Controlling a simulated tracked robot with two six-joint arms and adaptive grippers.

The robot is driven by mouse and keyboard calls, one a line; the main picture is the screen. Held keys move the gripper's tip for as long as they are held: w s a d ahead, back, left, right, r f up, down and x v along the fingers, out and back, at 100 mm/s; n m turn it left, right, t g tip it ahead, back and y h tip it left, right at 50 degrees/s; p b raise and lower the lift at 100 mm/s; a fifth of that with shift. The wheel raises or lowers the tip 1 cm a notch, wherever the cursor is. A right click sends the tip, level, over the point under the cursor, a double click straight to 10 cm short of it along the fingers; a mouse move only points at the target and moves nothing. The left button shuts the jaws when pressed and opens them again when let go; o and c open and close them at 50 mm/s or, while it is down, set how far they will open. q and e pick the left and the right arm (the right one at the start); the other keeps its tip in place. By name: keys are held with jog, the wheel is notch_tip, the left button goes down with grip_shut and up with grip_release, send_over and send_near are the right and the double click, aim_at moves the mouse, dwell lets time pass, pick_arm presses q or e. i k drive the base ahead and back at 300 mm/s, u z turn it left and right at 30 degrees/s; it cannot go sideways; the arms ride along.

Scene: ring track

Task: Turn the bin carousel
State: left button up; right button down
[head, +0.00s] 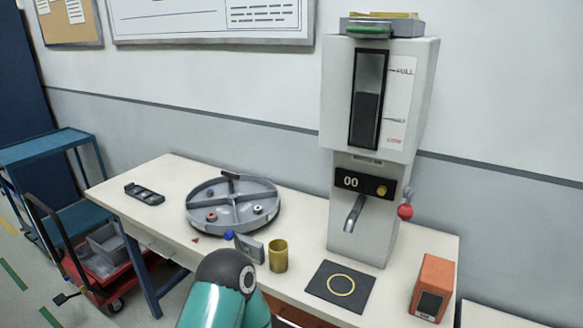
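The bin carousel (192,217) is a round grey tray on the white table, left of centre. Raised dividers split it into compartments. A small dark blue part (211,193), a copper-coloured ring (211,216) and a pale ring-shaped part (258,209) lie in separate compartments. A small red triangle (195,240) is on the table at its front edge. A teal arm link of mine with a dark joint rises at bottom centre, in front of the table. I see neither gripper's fingers.
A yellow cup (278,256) stands right of a small grey block (249,248) and a blue knob (229,235). A tall dispenser (385,200), dark mat (340,288) and orange box (433,285) occupy the right. A black tray (144,194) lies left of the carousel.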

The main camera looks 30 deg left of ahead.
aim_at(232, 189)
jog(key=z, duration=0.1)
jog(key=i, duration=0.2)
jog(key=z, duration=1.8)
jog(key=k, duration=2.5)
jog(key=u, duration=1.6)
jog(key=i, duration=1.05)
